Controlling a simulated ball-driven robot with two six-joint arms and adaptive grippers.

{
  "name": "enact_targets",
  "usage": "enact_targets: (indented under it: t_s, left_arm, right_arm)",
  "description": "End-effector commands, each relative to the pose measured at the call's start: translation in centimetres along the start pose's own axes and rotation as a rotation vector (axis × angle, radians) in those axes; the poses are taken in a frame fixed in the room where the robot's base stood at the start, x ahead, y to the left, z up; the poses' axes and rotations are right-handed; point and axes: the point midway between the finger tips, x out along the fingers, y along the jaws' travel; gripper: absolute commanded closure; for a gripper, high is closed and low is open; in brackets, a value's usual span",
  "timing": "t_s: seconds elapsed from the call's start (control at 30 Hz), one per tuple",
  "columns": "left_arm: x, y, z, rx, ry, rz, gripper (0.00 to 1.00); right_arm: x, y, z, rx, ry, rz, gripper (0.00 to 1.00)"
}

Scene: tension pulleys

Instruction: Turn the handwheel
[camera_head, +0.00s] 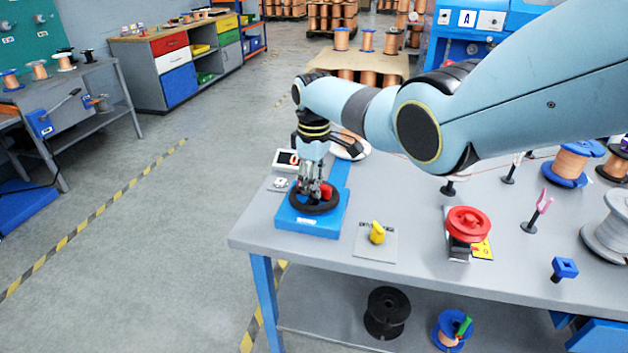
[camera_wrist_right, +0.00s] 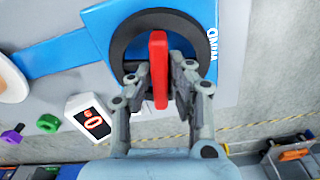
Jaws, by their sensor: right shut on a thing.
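The handwheel is a black ring (camera_head: 315,211) lying flat on a blue base (camera_head: 309,227) at the table's left front corner. In the right wrist view the ring (camera_wrist_right: 118,45) surrounds a raised red bar (camera_wrist_right: 159,45). My right gripper (camera_head: 316,190) reaches down onto the wheel from above. Its fingers (camera_wrist_right: 158,78) are shut on the red bar, one on each side. The gripper hides part of the wheel's middle. My left gripper is out of view.
A small white display box (camera_head: 284,158) stands just behind the wheel. A yellow knob (camera_head: 377,234) on a grey plate and a red pulley (camera_head: 467,223) stand to its right. Wire spools (camera_head: 575,160) fill the table's right side.

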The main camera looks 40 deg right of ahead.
Motion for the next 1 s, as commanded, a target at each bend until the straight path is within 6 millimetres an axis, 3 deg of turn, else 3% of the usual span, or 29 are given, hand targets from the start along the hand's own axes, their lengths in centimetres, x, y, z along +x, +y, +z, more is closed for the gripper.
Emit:
enact_targets:
  t_s: [1.0]
  left_arm:
    - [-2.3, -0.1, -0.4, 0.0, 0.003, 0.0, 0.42]
  right_arm:
    - [0.0, 0.0, 0.0, 0.899, -0.001, 0.0, 1.0]
